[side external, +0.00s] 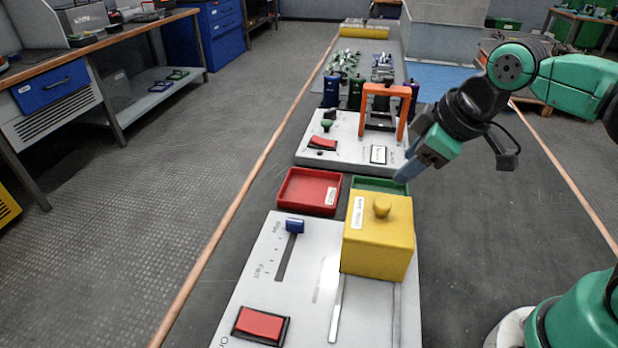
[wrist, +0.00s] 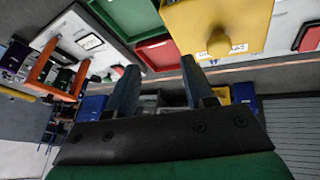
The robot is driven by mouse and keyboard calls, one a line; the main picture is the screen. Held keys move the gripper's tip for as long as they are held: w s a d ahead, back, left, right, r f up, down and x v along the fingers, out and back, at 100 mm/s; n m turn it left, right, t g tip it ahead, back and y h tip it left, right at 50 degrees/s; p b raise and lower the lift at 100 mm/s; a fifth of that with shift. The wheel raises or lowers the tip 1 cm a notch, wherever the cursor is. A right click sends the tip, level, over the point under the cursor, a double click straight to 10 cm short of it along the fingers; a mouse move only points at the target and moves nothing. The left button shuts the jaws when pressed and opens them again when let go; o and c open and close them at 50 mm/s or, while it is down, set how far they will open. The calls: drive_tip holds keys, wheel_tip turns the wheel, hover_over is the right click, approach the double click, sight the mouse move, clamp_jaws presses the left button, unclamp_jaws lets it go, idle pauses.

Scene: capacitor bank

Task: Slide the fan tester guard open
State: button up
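The fan tester (side external: 262,290) is a white panel at the front of the bench. Its guard, a yellow box (side external: 375,248) with a round knob (side external: 382,207) on top, sits at the panel's far right end, over a grooved track (side external: 372,312). In the wrist view the yellow guard (wrist: 190,25) and its knob (wrist: 219,43) show at the top, beyond the fingers. My gripper (side external: 408,168) is above and behind the guard, apart from it. In the wrist view my gripper (wrist: 160,85) has its two fingers spread with nothing between them. What lies under the guard is hidden.
The panel also carries a blue slider (side external: 294,226) and a red switch (side external: 260,324). Behind it are a red tray (side external: 309,191) and a green tray (side external: 372,185), partly hidden. Farther back, an orange frame (side external: 385,90) stands on another white panel (side external: 342,155).

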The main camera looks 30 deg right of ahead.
sight(383, 202)
drive_tip(key=n, duration=0.2)
drive_tip(key=a+r+n+g, duration=0.1)
drive_tip(key=n, duration=0.2)
drive_tip(key=a+r+n+g, duration=0.1)
drive_tip(key=n, duration=0.2)
drive_tip(key=shift+a+r, duration=0.1)
drive_tip(key=shift+r, duration=0.05)
drive_tip(key=r+n+g, duration=0.1)
drive_tip(key=n, duration=0.2)
drive_tip(key=a+n+g, duration=0.1)
drive_tip(key=n, duration=0.2)
drive_tip(key=a+r+n, duration=0.1)
drive_tip(key=n, duration=0.2)
drive_tip(key=shift+s+a+r+n+g, duration=0.15)
drive_tip(key=shift+s+r+n+g, duration=0.15)
drive_tip(key=shift+r+g, duration=0.1)
drive_tip(key=shift+s+a+f+n+g, duration=0.15)
drive_tip(key=shift+f+n, duration=0.45)
drive_tip(key=shift+f, duration=0.75)
drive_tip(key=shift+w+a+f+n+g, duration=0.1)
drive_tip(key=shift+f+n, duration=0.5)
drive_tip(key=shift+f, duration=0.75)
drive_tip(key=shift+s+a+f+n+g, duration=0.15)
drive_tip(key=shift+f+n, duration=0.45)
drive_tip(key=shift+f, duration=0.75)
drive_tip(key=shift+w, duration=0.1)
clamp_jaws()
